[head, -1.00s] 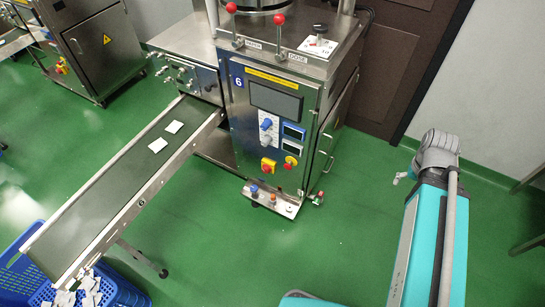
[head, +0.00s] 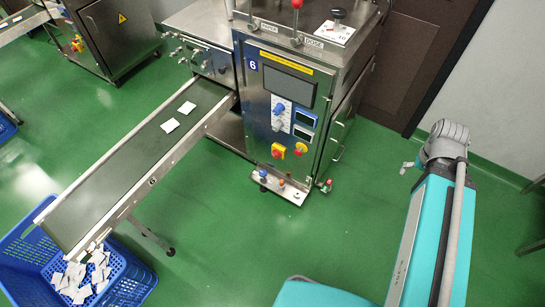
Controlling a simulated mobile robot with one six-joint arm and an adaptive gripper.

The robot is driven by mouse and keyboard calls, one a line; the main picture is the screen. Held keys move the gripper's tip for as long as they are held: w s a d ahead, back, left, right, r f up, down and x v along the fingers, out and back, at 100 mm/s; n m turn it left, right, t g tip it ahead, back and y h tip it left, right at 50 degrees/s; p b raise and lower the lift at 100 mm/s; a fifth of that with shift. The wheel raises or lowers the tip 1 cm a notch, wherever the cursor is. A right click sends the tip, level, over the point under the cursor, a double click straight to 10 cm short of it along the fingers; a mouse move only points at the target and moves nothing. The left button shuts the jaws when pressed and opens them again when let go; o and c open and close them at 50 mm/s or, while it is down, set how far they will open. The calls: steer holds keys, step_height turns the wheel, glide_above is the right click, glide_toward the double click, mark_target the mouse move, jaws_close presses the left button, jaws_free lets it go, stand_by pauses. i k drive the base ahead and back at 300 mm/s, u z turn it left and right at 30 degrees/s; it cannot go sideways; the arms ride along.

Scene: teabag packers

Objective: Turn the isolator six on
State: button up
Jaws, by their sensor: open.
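The machine marked 6 (head: 252,65) stands in the upper middle of the head view, its front panel facing me. A red rotary isolator on a yellow plate (head: 278,151) sits low on that panel. Its handle is too small for me to tell which way it points. My arm's grey joint (head: 445,140) shows at the right, over open floor and well apart from the panel. A small pale part beside the joint is too small to identify. I cannot make out my gripper's fingers.
A yellow-and-red push button (head: 300,149) sits just right of the isolator, with a blue knob (head: 279,110) above. A conveyor (head: 130,160) slopes left to a blue crate (head: 125,275) of teabags. Green floor is clear before the machine.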

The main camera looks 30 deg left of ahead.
mark_target(276, 154)
steer(key=u, duration=1.25)
steer(key=k, duration=1.35)
steer(key=u, duration=0.4)
steer(key=i, duration=1.6)
steer(key=z, duration=0.05)
